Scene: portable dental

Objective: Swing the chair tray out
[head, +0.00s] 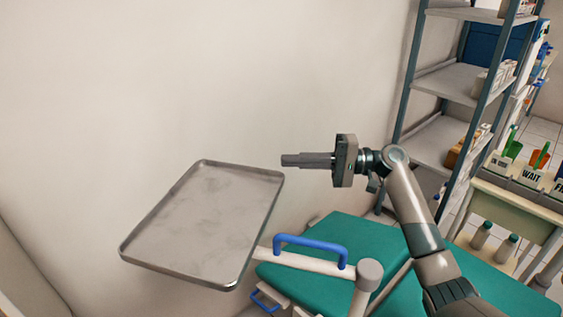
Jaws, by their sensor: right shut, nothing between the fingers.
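The chair tray (205,220) is an empty grey metal rectangle with a raised rim, at centre left near the wall. Its pale arm (305,263) runs right from the tray to a round post (369,276). A blue handle (312,245) stands on that arm. The green dental chair (385,245) lies below and behind the arm. My right gripper (284,160) is shut and empty, pointing left. In the picture it is just above the tray's far right corner and above the blue handle, apart from the handle. My left gripper is not in view.
A metal shelf rack (450,80) with boxes stands at the right back. A side table (515,205) with labelled bins and bottles stands at the right. A second blue handle (265,298) shows low near the chair. The plain wall bounds the left and back.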

